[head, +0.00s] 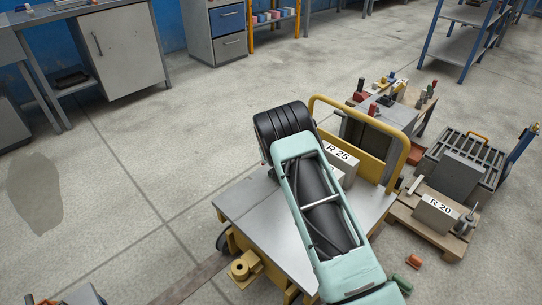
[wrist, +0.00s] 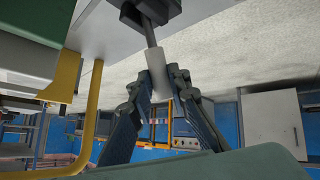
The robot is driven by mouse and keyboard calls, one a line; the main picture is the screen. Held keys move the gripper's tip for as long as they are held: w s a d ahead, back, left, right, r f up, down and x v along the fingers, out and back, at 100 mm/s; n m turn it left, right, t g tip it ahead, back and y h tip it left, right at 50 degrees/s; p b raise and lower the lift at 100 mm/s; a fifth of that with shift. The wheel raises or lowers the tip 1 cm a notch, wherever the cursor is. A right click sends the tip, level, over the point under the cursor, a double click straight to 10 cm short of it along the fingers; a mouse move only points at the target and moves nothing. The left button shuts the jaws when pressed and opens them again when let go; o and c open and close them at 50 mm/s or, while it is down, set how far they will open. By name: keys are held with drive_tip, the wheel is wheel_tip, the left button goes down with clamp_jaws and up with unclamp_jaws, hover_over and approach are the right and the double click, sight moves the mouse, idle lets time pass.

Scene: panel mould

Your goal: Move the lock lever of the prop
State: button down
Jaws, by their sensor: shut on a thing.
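The lock lever (wrist: 150,34) shows in the wrist view as a thin dark rod with a pale grey sleeve on its end. It comes out of a dark block (wrist: 150,11), seemingly part of the prop, at the top of the picture. My gripper (wrist: 161,82) has its two dark fingers closed on the sleeve, one on each side. In the head view my teal arm hides the gripper and the lever. The rest of the prop is not clearly visible.
A cart with a grey top (head: 250,203) and yellow handle (head: 404,140) stands under my arm. A block marked R 25 (head: 338,152) sits on it. A pallet with a block marked R 20 (head: 436,211) is at right.

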drive_tip(key=shift+w+a+f+g+h, duration=0.2)
drive_tip(key=shift+w+a+g+h, duration=0.1)
drive_tip(key=shift+w+g+h, duration=0.1)
idle(0.5)
drive_tip(key=c, duration=2.1)
unclamp_jaws()
drive_tip(key=shift+r, duration=0.1)
drive_tip(key=v, duration=1.1)
drive_tip(key=shift+s+r, duration=0.25)
drive_tip(key=shift+r, duration=0.05)
drive_tip(key=shift+a, duration=0.1)
